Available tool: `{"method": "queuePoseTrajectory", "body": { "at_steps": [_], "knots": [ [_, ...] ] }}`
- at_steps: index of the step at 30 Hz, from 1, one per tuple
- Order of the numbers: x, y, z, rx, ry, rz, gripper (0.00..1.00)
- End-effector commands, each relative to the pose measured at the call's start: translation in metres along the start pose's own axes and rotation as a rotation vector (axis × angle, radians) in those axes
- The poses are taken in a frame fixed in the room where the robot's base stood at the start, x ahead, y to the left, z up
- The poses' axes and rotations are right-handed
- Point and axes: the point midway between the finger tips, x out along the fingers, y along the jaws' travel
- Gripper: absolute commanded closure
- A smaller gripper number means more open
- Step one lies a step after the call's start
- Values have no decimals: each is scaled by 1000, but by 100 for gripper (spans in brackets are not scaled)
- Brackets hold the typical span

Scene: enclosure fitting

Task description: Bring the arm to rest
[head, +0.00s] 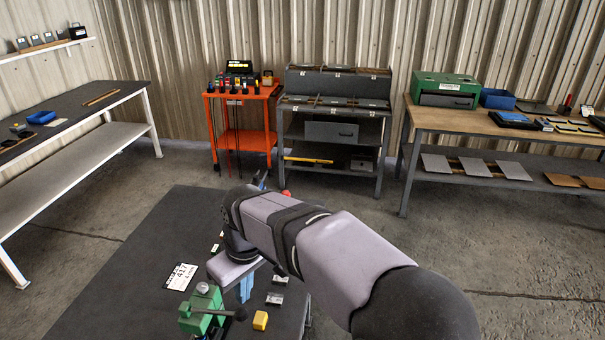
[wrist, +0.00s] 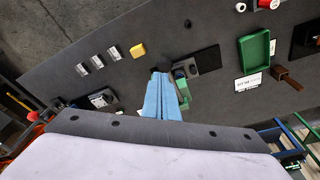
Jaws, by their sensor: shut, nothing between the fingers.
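My gripper (head: 246,290) is over the dark work table (head: 130,290) in the head view, partly hidden by my arm. In the wrist view my gripper (wrist: 163,82) shows as two light blue fingers pressed together, with nothing between them. The fingers overlap a green fixture (wrist: 186,85) in that view; I cannot tell how high above the table they are. In the head view a green vise-like fixture (head: 205,313) stands at the near side of the table, left of the gripper.
A yellow block (wrist: 138,50) and several small metal parts (wrist: 97,62) lie on the table. A green tray (wrist: 254,60), a black plate (wrist: 208,58) and a brown block (wrist: 286,76) lie right of the fingers. An orange cart (head: 240,120) and benches line the walls.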

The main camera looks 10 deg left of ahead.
Motion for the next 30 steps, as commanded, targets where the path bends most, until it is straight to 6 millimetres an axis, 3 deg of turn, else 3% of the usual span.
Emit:
{"method": "queuePoseTrajectory", "body": {
  "at_steps": [5, 9, 13, 18, 21, 25, 30],
  "knots": [
    [1, 45, 48, 148, -27, 23, 100],
    [3, 87, 120, 342, -63, 49, 100],
    [6, 111, 197, 541, -96, 71, 100],
    [12, 112, 289, 774, -136, 89, 100],
    [16, 104, 328, 878, -153, 96, 100],
    [20, 92, 359, 967, -168, 100, 100],
    [23, 85, 374, 1013, -175, 102, 100]
  ]
}}
